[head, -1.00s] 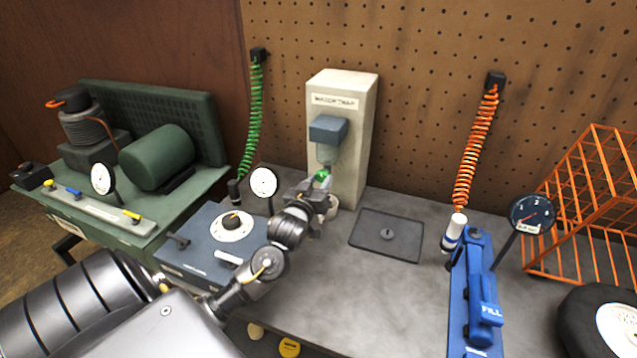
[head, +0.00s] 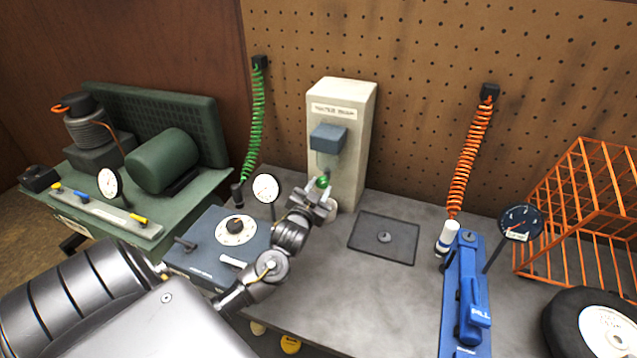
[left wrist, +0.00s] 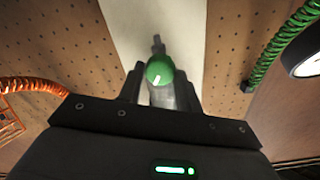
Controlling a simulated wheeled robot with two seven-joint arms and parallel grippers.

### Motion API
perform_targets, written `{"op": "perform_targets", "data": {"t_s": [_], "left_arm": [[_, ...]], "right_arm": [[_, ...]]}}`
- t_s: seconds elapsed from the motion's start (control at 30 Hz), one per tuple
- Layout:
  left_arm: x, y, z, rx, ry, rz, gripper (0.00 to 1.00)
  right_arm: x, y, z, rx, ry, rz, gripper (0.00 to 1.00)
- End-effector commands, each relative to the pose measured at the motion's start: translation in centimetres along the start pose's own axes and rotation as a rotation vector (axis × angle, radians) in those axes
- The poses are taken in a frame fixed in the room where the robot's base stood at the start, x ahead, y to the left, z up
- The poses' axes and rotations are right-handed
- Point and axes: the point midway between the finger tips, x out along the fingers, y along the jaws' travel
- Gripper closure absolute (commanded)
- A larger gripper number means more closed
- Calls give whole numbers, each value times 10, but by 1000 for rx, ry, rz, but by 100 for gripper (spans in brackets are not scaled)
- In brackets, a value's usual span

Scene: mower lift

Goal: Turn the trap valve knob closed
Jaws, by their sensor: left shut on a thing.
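The water trap is a pale upright block (head: 352,150) against the pegboard, with a blue-grey cap (head: 328,138) and a clear bowl below it. The green trap valve knob (head: 323,182) sits under the bowl. My left gripper (head: 321,190) reaches it from the lower left and is shut on the knob. In the left wrist view the green knob (left wrist: 160,70) shows between the fingers, with a white mark at its lower left. The fingers partly cover the knob's sides. My right gripper is in neither view.
A blue-grey box with a white dial (head: 236,230) and a gauge (head: 265,188) stand left of the trap. A dark flat plate (head: 385,238) lies to its right. A blue fill tool (head: 468,295), orange rack (head: 580,215) and wheel (head: 600,325) stand further right.

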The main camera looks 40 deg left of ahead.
Motion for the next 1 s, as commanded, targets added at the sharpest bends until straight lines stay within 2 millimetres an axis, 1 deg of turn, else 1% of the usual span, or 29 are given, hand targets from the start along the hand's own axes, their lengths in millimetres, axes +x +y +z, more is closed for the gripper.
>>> {"op": "perform_targets", "data": {"t_s": [0.03, 0.5, 0.8, 1.0], "left_arm": [[0, -2, -4, 44, -1, 0, 88], [0, -2, -4, 490, 0, 0, 88], [0, -1, -3, 748, 0, -1, 88], [0, 0, -2, 874, 1, 0, 88]], "right_arm": [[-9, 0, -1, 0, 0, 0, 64], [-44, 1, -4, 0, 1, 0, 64], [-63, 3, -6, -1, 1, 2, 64], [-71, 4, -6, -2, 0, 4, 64]]}}
